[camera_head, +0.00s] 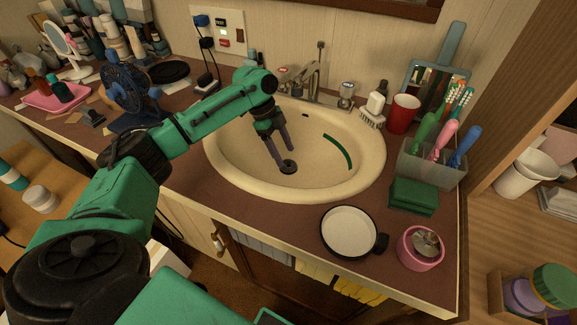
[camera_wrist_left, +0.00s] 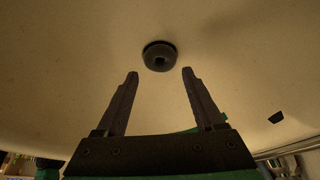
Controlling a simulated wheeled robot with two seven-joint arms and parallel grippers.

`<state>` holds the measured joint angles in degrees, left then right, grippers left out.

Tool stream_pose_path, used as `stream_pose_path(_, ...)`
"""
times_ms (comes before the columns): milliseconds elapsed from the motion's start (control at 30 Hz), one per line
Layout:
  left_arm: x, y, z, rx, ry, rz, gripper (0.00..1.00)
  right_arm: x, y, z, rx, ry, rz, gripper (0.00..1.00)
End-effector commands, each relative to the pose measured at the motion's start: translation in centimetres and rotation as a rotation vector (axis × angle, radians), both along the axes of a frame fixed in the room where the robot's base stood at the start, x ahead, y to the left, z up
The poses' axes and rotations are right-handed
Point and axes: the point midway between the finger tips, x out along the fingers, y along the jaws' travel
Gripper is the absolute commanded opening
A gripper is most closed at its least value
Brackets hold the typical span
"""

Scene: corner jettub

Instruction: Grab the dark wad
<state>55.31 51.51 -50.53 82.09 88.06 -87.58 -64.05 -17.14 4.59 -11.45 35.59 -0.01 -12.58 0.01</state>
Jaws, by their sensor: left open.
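A dark, round, ring-like lump (camera_head: 289,166) lies at the bottom of the cream sink basin (camera_head: 230,165). It also shows in the left wrist view (camera_wrist_left: 159,56), with a darker spot in its middle. I cannot tell how much of it is the wad and how much is the drain. My left gripper (camera_head: 285,160) reaches down into the basin, open and empty. In the left wrist view its fingertips (camera_wrist_left: 160,73) point toward the lump, which appears just beyond them and between them. My right gripper is not in view.
A faucet (camera_head: 316,80) stands behind the basin. A green strip (camera_head: 338,150) lies inside it on the right. A red cup (camera_head: 403,114), a clear toothbrush holder (camera_head: 432,165), a green sponge (camera_head: 413,196) and a round white dish (camera_head: 349,232) crowd the counter's right side. A blue fan (camera_head: 128,85) stands left.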

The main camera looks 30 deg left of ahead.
Motion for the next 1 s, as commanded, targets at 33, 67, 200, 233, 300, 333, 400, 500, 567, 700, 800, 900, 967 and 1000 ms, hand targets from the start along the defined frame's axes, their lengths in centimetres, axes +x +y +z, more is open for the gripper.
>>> stream_pose_path(33,0.0,-0.3,-1.0,0.001,0.004,-0.001,0.70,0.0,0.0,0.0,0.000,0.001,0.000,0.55)
stream_pose_path(67,0.1,-0.5,-1.6,0.000,0.002,0.000,0.70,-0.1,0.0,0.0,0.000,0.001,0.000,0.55)
stream_pose_path(200,0.1,-1.3,-3.5,0.000,0.001,0.000,0.70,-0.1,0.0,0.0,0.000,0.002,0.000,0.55)
stream_pose_path(233,0.1,-1.4,-3.6,-0.001,0.000,0.000,0.70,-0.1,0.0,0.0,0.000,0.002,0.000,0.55)
stream_pose_path(300,0.2,-1.4,-3.7,0.000,0.000,0.001,0.70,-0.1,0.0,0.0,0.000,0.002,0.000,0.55)
stream_pose_path(333,0.2,-1.4,-3.6,0.000,0.000,0.001,0.70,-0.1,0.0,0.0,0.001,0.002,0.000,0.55)
stream_pose_path(400,0.2,-1.4,-3.6,0.000,0.000,0.001,0.70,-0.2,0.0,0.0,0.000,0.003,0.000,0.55)
stream_pose_path(500,0.1,-1.4,-3.6,0.000,0.000,0.001,0.36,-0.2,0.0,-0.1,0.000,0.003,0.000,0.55)
stream_pose_path(567,0.1,-1.4,-3.6,0.000,0.000,0.001,0.13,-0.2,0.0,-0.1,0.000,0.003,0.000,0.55)
stream_pose_path(700,0.1,-1.4,-3.6,0.000,0.000,0.001,0.10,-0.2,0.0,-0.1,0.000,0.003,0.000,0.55)
stream_pose_path(800,0.1,-1.3,-3.6,0.000,0.000,0.001,0.10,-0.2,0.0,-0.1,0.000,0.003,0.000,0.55)
stream_pose_path(900,0.2,-1.3,-3.5,0.000,0.000,0.001,0.10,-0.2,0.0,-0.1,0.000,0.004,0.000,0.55)
stream_pose_path(967,0.2,-1.4,-3.1,0.000,0.000,0.000,0.10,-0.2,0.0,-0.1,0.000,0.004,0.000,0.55)
stream_pose_path(1000,0.2,-1.4,-2.7,-0.001,-0.001,0.000,0.10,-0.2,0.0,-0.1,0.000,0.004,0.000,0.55)
